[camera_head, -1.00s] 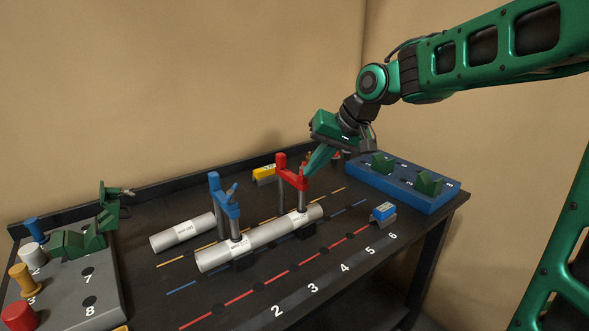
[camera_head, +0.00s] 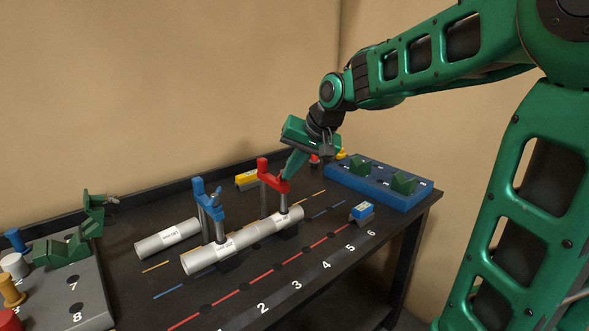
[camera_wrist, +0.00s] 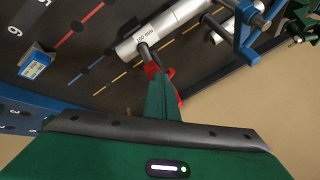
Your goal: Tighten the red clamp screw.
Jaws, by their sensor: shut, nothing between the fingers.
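The red clamp (camera_head: 272,177) stands upright on its post in the middle of the table, its arm reaching over a grey pipe (camera_head: 203,260). A grey spindle (camera_head: 283,201) under the arm meets the pipe's right end. My gripper (camera_head: 291,172) is shut at the red clamp's arm, with nothing seen between the fingers. In the wrist view, the green fingers cover most of the red clamp (camera_wrist: 151,70), and its spindle reaches the pipe (camera_wrist: 170,25) beyond. The screw's handle is hidden by the fingers, and I cannot tell whether they touch it.
A blue clamp (camera_head: 209,205) stands over the same pipe to the left. A second pipe (camera_head: 167,237) lies behind it. A yellow block (camera_head: 246,180), a blue-topped block (camera_head: 361,211) and a blue rack (camera_head: 365,183) surround the area.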

